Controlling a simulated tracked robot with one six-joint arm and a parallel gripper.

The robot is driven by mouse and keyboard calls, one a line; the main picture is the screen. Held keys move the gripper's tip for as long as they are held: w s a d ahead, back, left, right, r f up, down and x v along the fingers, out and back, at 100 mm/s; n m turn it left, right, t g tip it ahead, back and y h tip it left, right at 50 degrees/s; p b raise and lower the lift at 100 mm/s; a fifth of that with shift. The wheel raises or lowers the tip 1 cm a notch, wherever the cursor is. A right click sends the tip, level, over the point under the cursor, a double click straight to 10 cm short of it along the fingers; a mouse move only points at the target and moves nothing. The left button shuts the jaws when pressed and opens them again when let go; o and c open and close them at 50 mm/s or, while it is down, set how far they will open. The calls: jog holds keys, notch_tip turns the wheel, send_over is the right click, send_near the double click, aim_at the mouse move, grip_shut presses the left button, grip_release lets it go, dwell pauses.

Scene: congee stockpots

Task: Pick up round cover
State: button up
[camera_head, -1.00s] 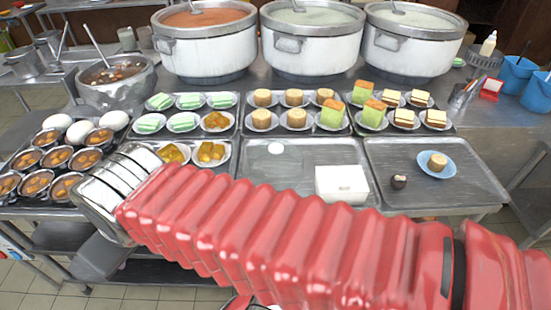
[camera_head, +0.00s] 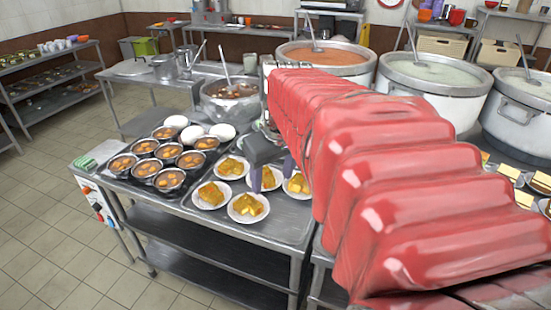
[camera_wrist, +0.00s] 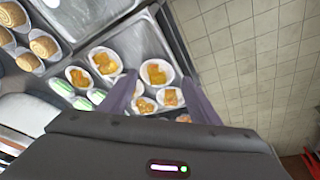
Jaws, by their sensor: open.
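I cannot tell for sure which thing is the round cover. Smooth white domes (camera_head: 222,131) sit at the back of the group of stew bowls, in the head view. A flat round metal piece (camera_head: 133,68) lies on the side table farther back left. My gripper (camera_head: 272,178) points down over plates of yellow-orange food, right of the bowls. Its fingers are open and apart. In the wrist view, the open fingers (camera_wrist: 160,78) frame a plate of food (camera_wrist: 157,72), with nothing gripped. My red arm hides much of the counter's right side.
Metal bowls of stew (camera_head: 170,179) stand close together left of my gripper. A pot with a ladle (camera_head: 230,98) stands behind them. Large stockpots (camera_head: 430,88) line the back right. The tiled floor (camera_head: 50,240) is clear at left.

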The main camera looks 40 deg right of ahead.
jog(key=s+d+f, duration=0.1)
jog(key=s+d, duration=0.3)
jog(key=d, duration=0.5)
jog(key=s+d+f+m+g, duration=0.1)
jog(key=s+d, duration=0.3)
jog(key=d, duration=0.6)
jog(key=s+d+f+y, duration=0.1)
jog(key=s+d, duration=0.3)
jog(key=d, duration=0.6)
jog(key=shift+f+m+g, duration=0.35)
jog(key=shift+m+g, duration=0.05)
jog(key=shift+d+f, duration=0.1)
jog(key=f, duration=0.5)
jog(key=w+f, duration=0.1)
jog(key=f, duration=0.1)
jog(key=shift+d+f, duration=0.1)
jog(key=shift+f, duration=0.6)
jog(key=shift+w+d+f, duration=0.1)
jog(key=shift+d+f, duration=0.05)
jog(key=shift+f, duration=1.15)
jog(key=shift+w+d+f, duration=0.1)
jog(key=shift+f, duration=1.15)
